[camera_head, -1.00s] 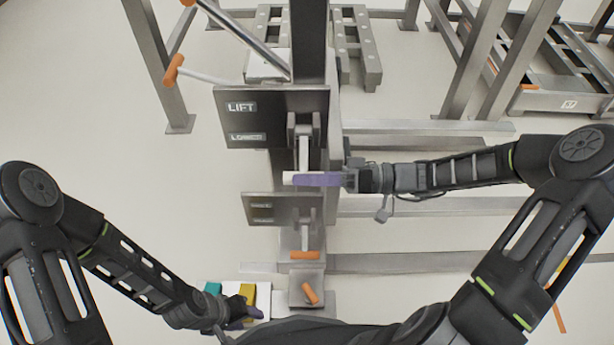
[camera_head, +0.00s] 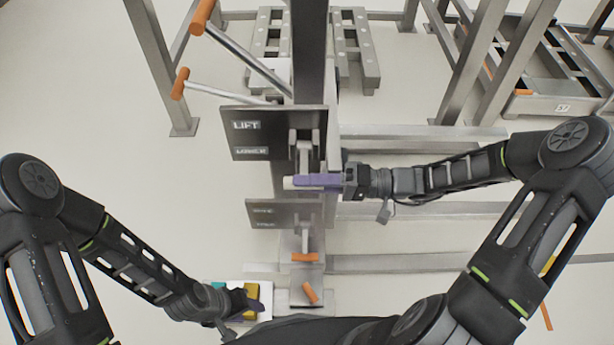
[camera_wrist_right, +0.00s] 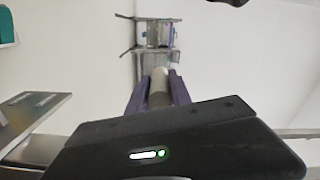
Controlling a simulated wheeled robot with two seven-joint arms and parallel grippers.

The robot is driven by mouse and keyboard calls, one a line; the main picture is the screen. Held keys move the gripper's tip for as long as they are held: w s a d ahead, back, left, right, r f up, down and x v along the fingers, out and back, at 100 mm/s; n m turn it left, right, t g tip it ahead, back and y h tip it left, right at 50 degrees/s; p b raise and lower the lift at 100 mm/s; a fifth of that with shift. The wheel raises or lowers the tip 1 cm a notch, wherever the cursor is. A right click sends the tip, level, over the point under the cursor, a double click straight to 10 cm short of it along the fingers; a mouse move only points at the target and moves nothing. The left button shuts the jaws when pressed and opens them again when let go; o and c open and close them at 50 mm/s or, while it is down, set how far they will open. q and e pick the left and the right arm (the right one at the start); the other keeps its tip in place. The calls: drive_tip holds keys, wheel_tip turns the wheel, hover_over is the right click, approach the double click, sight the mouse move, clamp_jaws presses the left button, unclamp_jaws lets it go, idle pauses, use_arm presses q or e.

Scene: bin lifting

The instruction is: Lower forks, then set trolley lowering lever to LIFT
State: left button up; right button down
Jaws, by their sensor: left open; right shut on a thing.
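A dark upper panel (camera_head: 277,140) with a LIFT label (camera_head: 246,125) and a second, blurred label below it stands in front of the grey column. A grey lever hangs down over it and has a light handle (camera_head: 288,182) at its lower end. My right gripper (camera_head: 318,181) has its purple fingers shut on this handle from the right. The handle (camera_wrist_right: 160,88) also shows between the fingers in the right wrist view. Two grey slotted beams (camera_head: 352,50) at the top may be the forks.
Two long levers with orange grips (camera_head: 202,16) (camera_head: 180,83) stick out to the upper left. A smaller panel (camera_head: 283,213) and orange handles (camera_head: 305,257) sit below. Steel frames (camera_head: 480,75) stand at the upper right. The floor at left is clear.

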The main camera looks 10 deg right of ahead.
sight(307, 165)
drive_tip(key=r+m+p, duration=0.2)
drive_tip(key=r, duration=0.1)
drive_tip(key=shift+w+m+p, duration=0.2)
drive_tip(key=shift+m+p, duration=0.2)
drive_tip(key=shift+w+d+r+m+p, duration=0.1)
drive_tip(key=shift+w+r+m+p, duration=0.05)
drive_tip(key=shift+r+m+p, duration=0.4)
drive_tip(key=shift+w+d+r+p, duration=0.1)
drive_tip(key=shift+w+r+p, duration=0.15)
drive_tip(key=shift+r+p, duration=0.05)
drive_tip(key=c, duration=1.2)
unclamp_jaws()
drive_tip(key=shift+o, duration=0.2)
drive_tip(key=shift+d, duration=0.1)
drive_tip(key=v, duration=0.7)
drive_tip(key=shift+d, duration=0.3)
